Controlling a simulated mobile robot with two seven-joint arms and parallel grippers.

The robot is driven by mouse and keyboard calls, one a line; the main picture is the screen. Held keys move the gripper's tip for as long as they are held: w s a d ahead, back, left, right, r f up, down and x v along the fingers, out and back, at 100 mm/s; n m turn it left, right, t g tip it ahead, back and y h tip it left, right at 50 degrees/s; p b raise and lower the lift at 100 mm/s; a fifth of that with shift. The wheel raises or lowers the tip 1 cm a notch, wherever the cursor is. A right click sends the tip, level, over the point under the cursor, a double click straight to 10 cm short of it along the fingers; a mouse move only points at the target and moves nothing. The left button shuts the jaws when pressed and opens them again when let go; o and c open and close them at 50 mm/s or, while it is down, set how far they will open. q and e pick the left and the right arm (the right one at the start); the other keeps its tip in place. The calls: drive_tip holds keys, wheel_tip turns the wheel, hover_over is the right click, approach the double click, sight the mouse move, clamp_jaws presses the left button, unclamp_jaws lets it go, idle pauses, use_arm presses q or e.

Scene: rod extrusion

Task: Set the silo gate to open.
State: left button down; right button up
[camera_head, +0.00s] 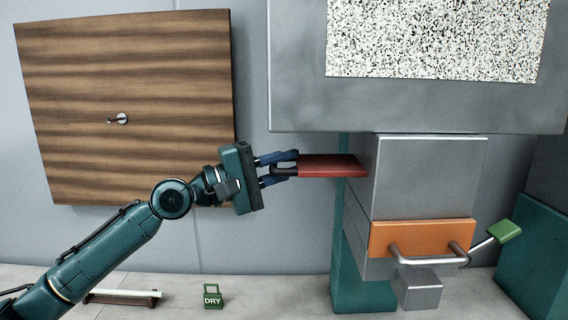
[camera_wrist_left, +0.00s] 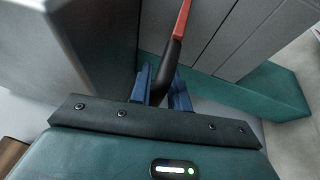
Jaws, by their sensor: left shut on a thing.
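The red gate plate (camera_head: 333,166) sticks out of the left side of the grey metal housing (camera_head: 425,180), below the silo (camera_head: 420,105). A dark handle (camera_head: 284,171) is on its left end. My left gripper (camera_head: 283,169) reaches in from the left, with its blue fingers shut on this handle. In the left wrist view, the dark handle (camera_wrist_left: 169,68) runs between the blue fingers (camera_wrist_left: 163,88), and the edge of the red plate (camera_wrist_left: 183,18) shows beyond it. The plate's inner end is hidden in the housing. My right gripper is not in view.
An orange front (camera_head: 423,238) with a metal bar handle is below the housing. A green-tipped lever (camera_head: 504,231) sticks out on the right. A wooden board (camera_head: 125,100) hangs behind my arm. A green DRY tag (camera_head: 213,295) and a pale rod (camera_head: 125,293) are on the bench.

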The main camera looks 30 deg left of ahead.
use_arm(q)
drive_tip(key=shift+a+r, duration=0.15)
drive_tip(key=shift+r, duration=0.25)
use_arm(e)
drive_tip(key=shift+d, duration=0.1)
use_arm(q)
drive_tip(key=c, duration=1.5)
unclamp_jaws()
drive_tip(key=shift+s+a, duration=0.1)
drive_tip(key=shift+s, duration=0.05)
drive_tip(key=shift+o, duration=0.2)
drive_tip(key=shift+f, duration=0.1)
drive_tip(key=shift+f, duration=0.1)
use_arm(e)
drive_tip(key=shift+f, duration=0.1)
use_arm(q)
drive_tip(key=shift+s+a+f+b, duration=0.3)
drive_tip(key=shift+s+b, duration=0.1)
drive_tip(key=shift+b, duration=0.1)
drive_tip(key=b+v, duration=0.4)
drive_tip(key=v, duration=0.8)
drive_tip(key=shift+r+b, duration=0.2)
drive_tip(key=shift+b, duration=0.2)
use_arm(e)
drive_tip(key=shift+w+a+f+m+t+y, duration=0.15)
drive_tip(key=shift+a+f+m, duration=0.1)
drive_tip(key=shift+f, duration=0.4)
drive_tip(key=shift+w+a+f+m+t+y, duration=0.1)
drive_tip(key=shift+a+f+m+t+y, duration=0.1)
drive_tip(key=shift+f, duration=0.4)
